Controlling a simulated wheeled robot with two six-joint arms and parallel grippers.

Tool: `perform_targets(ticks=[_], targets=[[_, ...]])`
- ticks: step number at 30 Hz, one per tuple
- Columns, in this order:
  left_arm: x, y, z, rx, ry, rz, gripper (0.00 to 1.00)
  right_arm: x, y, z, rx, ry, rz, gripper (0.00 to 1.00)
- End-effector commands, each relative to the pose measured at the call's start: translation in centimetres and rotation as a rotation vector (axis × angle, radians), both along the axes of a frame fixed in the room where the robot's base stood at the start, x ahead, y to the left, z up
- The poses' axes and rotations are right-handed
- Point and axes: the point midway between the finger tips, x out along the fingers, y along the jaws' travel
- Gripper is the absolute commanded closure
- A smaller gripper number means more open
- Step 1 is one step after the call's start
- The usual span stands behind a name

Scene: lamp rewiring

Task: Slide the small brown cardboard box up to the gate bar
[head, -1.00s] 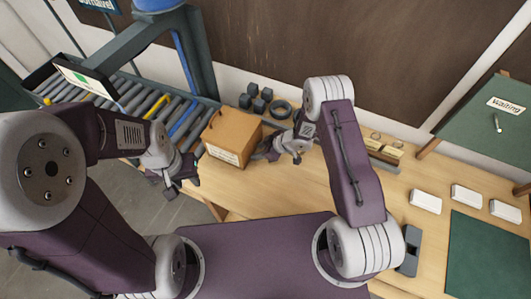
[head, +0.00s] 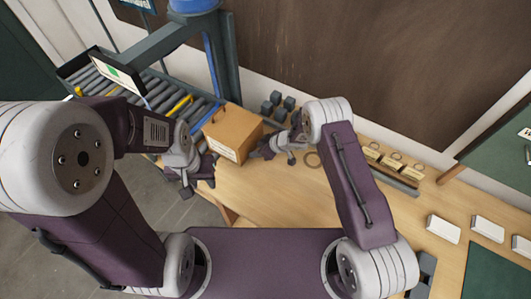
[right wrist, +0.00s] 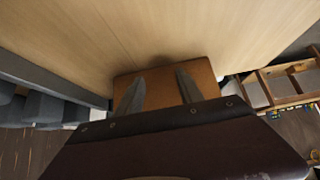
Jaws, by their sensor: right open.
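The small brown cardboard box (head: 233,132) stands upright at the left end of the wooden bench, by the roller conveyor (head: 140,90). A pale label is on its front. A yellow bar (head: 179,105) and a blue strip (head: 196,122) cross the rollers; I cannot tell which is the gate bar. My right gripper (head: 262,153) is at the box's right side; contact is unclear. In the right wrist view its fingers (right wrist: 158,92) are apart, with the box (right wrist: 160,76) right ahead of them. My left gripper (head: 197,186) is left of the box, nearer me; its jaw opening is unclear.
Dark blocks (head: 278,103) stand behind the box against the wall. A thin ring (head: 312,159) lies right of my right gripper. Labelled tan pieces (head: 386,159) and white boxes (head: 443,228) are farther right. The middle front of the bench is clear.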

Motion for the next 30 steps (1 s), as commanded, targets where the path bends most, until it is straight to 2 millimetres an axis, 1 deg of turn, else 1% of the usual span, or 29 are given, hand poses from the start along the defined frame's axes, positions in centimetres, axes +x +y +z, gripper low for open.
perform_targets(ticks=[1,5,14,17,24,27,30], targets=[[0.0,0.0,0.0,0.0,0.0,0.0,0.64,0.3,0.6,0.0,0.0,-0.002,0.003,0.56],[0.0,0.0,0.0,0.0,0.0,0.0,0.64,0.8,1.4,0.0,0.0,-0.001,0.001,0.56],[0.0,0.0,0.0,0.0,0.0,0.0,0.64,0.9,1.5,0.0,0.0,0.0,0.0,0.56],[0.0,0.0,0.1,0.0,0.0,0.0,0.64,1.4,2.4,0.0,0.001,-0.001,0.002,0.56],[0.0,0.0,0.0,0.0,0.0,0.0,0.64,3.2,5.3,0.0,-0.001,-0.003,0.002,0.56],[0.0,0.0,-0.4,0.0,0.0,0.0,0.64,3.9,6.3,-0.1,0.0,-0.003,0.003,0.56],[0.0,0.0,-0.5,0.0,0.0,0.0,0.64,4.2,6.9,-0.1,0.0,-0.001,0.001,0.56]])
